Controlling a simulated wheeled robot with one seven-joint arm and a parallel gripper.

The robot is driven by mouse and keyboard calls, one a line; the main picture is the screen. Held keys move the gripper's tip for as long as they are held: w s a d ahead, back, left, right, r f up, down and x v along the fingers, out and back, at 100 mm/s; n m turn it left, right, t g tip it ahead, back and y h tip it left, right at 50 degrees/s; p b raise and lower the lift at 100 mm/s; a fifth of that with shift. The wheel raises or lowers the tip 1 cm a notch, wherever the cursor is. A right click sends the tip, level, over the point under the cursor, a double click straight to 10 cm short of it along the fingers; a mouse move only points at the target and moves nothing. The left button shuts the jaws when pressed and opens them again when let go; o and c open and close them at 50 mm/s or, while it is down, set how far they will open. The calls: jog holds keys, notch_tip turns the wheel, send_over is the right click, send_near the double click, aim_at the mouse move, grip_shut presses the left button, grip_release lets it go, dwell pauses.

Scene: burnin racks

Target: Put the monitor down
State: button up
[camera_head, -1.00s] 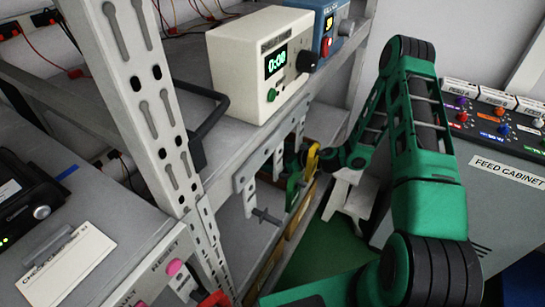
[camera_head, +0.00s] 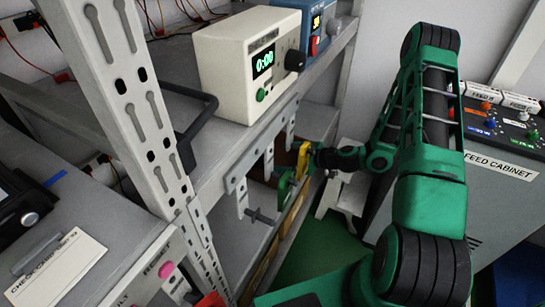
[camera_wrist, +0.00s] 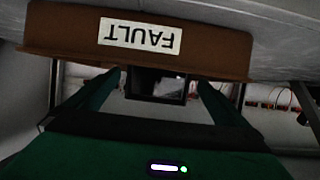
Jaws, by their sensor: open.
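A small dark box with a greyish face, which looks like the monitor (camera_wrist: 158,86), shows in the wrist view between and beyond my green fingers. My gripper (camera_wrist: 158,100) is open, with a finger on each side of the box and gaps beside it. I cannot tell what the box rests on. A brown bin (camera_wrist: 215,62) with an upside-down FAULT label (camera_wrist: 140,36) lies close to it. In the head view my gripper (camera_head: 291,186) is at the lower shelf, below the cream box; the monitor cannot be made out there.
A cream box (camera_head: 240,85) with a green 0:00 display and a blue unit (camera_head: 318,20) stand on the upper shelf. A perforated rack post (camera_head: 125,95) rises at left. A hook bracket (camera_head: 245,190) hangs near my gripper. The feed cabinet (camera_head: 500,195) stands at right.

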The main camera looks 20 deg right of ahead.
jog(key=shift+v, duration=1.35)
jog(key=shift+r, duration=0.1)
